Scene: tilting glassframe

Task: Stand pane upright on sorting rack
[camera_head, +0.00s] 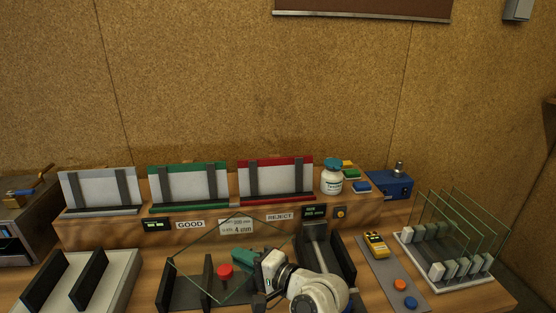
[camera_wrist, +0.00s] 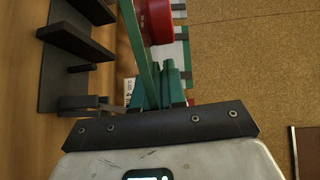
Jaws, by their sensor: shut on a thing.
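My gripper (camera_head: 244,258) is shut on a clear glass pane (camera_head: 205,272) with thin green edges, above the front of the bench. The pane is tilted, one corner pointing up, and the bench shows through it. In the wrist view the pane (camera_wrist: 138,55) shows nearly edge-on between the green fingers (camera_wrist: 170,88); the grip contact is partly hidden. The sorting rack (camera_head: 130,228) is a raised wooden shelf behind, with a grey stand (camera_head: 100,188), a green stand (camera_head: 188,184) above the GOOD label and a red stand (camera_head: 275,179) above the REJECT label.
A black fixture with a red knob (camera_head: 225,271) lies under the pane. A white rack (camera_head: 466,281) with several upright panes stands at right. A white bottle (camera_head: 332,178) and a blue box (camera_head: 390,184) stand at the shelf's right. A black-railed tray (camera_head: 118,275) is at left.

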